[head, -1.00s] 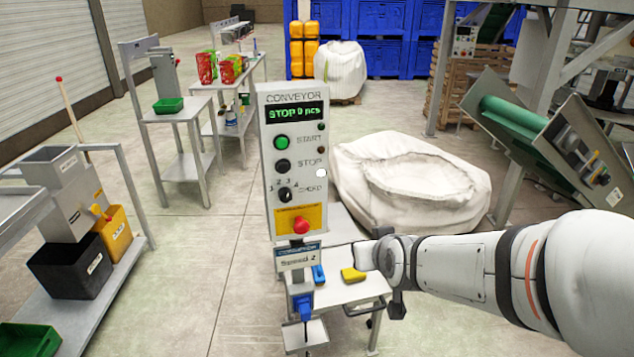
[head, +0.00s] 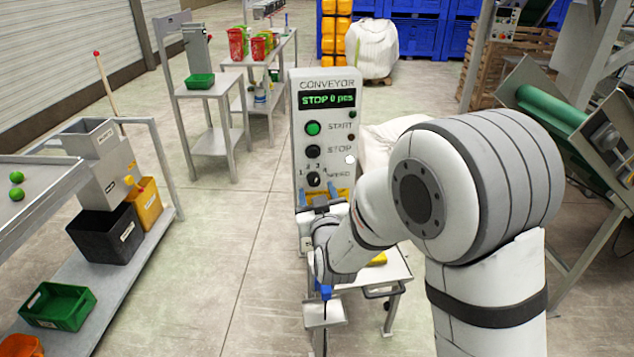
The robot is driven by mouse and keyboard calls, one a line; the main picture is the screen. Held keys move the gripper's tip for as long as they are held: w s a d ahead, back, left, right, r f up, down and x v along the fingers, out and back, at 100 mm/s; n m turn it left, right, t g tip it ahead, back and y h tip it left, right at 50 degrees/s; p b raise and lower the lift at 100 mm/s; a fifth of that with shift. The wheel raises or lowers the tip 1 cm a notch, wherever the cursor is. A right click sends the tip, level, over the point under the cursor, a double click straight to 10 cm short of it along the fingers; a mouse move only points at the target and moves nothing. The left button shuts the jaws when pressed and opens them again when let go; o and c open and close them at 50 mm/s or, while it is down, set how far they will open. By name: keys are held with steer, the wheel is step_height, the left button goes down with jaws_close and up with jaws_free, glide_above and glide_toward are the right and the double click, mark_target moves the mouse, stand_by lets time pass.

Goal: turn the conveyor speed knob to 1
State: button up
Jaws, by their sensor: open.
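The conveyor control panel (head: 324,88) stands upright at the centre of the head view, and its display (head: 327,100) reads "STOP 0 pcs". The black speed knob (head: 313,179) sits below the STOP button, with the numbers 1 to 4 around its upper side. Its pointer is too small to read surely. My gripper (head: 320,194) is open and empty just below the knob, in front of the lower panel. Whether its fingers touch the panel cannot be told. My gripper and arm hide the red emergency button and most of the yellow plate.
The green START button (head: 313,128) and black STOP button (head: 313,151) are just above the knob. A small table (head: 385,285) stands below the panel, partly behind my arm. A white bulk bag (head: 385,134) is behind it. Open floor lies to the panel's left.

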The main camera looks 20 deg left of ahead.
mark_target(314, 180)
steer(key=shift+p+x, duration=0.35)
steer(key=shift+x, duration=1.1)
steer(key=shift+c, duration=0.2)
steer(key=c, duration=0.9)
